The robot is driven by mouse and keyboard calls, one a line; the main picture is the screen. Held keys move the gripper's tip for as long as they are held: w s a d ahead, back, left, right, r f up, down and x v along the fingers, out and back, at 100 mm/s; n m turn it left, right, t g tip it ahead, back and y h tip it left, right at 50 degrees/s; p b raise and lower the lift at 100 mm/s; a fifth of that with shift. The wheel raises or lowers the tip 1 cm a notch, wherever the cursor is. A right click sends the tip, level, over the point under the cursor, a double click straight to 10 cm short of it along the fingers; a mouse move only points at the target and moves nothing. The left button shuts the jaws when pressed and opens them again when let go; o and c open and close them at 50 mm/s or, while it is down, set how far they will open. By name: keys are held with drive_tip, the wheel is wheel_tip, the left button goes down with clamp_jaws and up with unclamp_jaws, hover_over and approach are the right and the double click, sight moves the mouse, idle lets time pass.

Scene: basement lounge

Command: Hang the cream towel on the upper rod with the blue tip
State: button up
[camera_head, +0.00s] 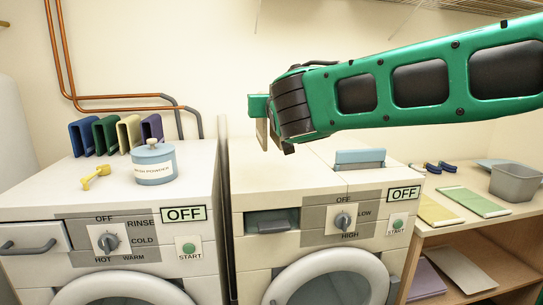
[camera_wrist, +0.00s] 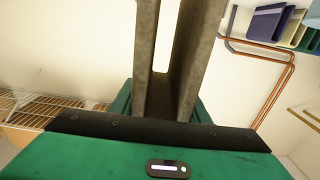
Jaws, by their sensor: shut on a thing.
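My gripper (camera_head: 259,106) is in the air above the right washing machine, in front of the back wall. It is shut on a folded, two-flapped piece that I take for the cream towel (camera_head: 262,132). In the wrist view the towel (camera_wrist: 146,55) looks grey-brown in shade, its fold close to my gripper and its two flaps apart and pointing away. In the head view the flaps hang down, partly hidden by my wrist. No rod with a blue tip can be made out. Thin brass-coloured bars (camera_wrist: 304,120) show at the right edge of the wrist view.
Blue, green, yellow and purple folded pieces (camera_head: 128,134) stand on the left washing machine (camera_head: 75,195), near a blue powder tub (camera_head: 154,164) and yellow scoop (camera_head: 97,176). Copper pipes (camera_head: 68,60) run along the wall. A shelf unit (camera_head: 460,228) with a grey bin (camera_head: 515,182) stands right.

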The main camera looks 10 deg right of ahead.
drive_tip(key=shift+w+d, duration=0.2)
drive_tip(key=shift+w, duration=0.1)
drive_tip(key=w+d+f, duration=0.4)
drive_tip(key=d+f, duration=0.6)
drive_tip(key=f, duration=0.1)
drive_tip(key=shift+w+d, duration=0.25)
drive_tip(key=shift+w, duration=0.15)
drive_tip(key=shift+f, duration=0.1)
drive_tip(key=o, duration=1.2)
drive_tip(key=shift+c, duration=0.2)
